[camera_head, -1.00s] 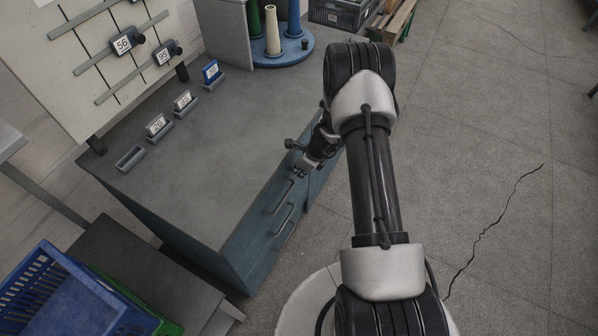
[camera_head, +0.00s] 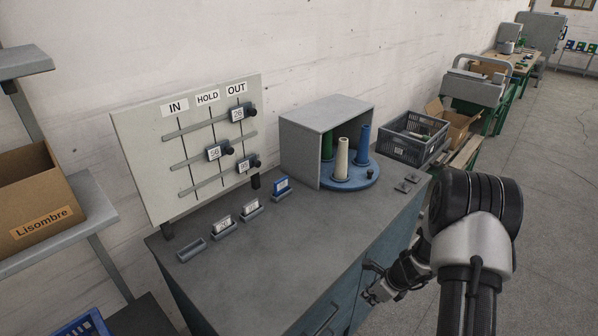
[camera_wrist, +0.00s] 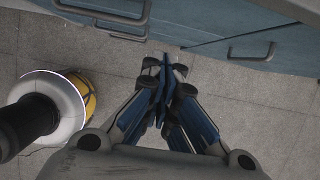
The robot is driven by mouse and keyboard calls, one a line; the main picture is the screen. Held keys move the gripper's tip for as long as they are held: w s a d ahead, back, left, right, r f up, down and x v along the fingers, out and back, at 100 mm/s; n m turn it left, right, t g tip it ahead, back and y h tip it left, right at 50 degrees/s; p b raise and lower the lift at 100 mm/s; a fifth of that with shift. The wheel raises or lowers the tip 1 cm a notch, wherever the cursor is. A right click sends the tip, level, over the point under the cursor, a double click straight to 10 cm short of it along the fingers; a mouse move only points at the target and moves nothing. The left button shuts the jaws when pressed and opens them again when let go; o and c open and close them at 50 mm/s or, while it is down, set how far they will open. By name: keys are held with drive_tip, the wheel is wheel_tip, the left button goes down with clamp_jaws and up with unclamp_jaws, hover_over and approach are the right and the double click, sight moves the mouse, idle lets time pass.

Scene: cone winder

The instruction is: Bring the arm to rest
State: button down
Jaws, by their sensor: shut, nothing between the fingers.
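My arm reaches in from the lower right of the head view, folded down along the front of the blue cabinet. My gripper (camera_head: 375,294) hangs low beside the drawer fronts, just off the cabinet's front edge. In the wrist view my gripper (camera_wrist: 164,66) points down over the bare floor, its blue-padded fingers shut together with nothing between them. The cabinet's blue front (camera_wrist: 215,28) with its drawer handles lies just beyond the fingertips there; I cannot tell the exact gap.
The grey cabinet top (camera_head: 290,240) carries card holders, a board with tags (camera_head: 190,150), and a grey hood beside a blue round stand (camera_head: 350,182) with cones. A dark crate (camera_head: 412,138) stands behind. Open floor (camera_head: 550,230) lies to the right.

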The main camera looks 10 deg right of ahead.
drive_tip(key=s+a+r+n, duration=0.1)
drive_tip(key=a+r+n, duration=0.3)
drive_tip(key=r, duration=0.4)
drive_tip(key=s+a+r+n, duration=0.1)
drive_tip(key=a+r+n, duration=0.35)
drive_tip(key=r, duration=0.45)
drive_tip(key=s+a+r+n, duration=0.2)
drive_tip(key=a+r+n, duration=0.15)
drive_tip(key=r, duration=0.45)
drive_tip(key=s+a+r+n, duration=0.4)
drive_tip(key=s+r+n, duration=0.5)
drive_tip(key=s, duration=0.2)
drive_tip(key=s+d+r+n+t+h, duration=0.1)
drive_tip(key=s+r+n+h, duration=0.1)
drive_tip(key=s+n, duration=0.5)
drive_tip(key=s+r, duration=0.1)
drive_tip(key=s, duration=0.3)
drive_tip(key=shift+s+h, duration=0.3)
drive_tip(key=shift+h, duration=0.1)
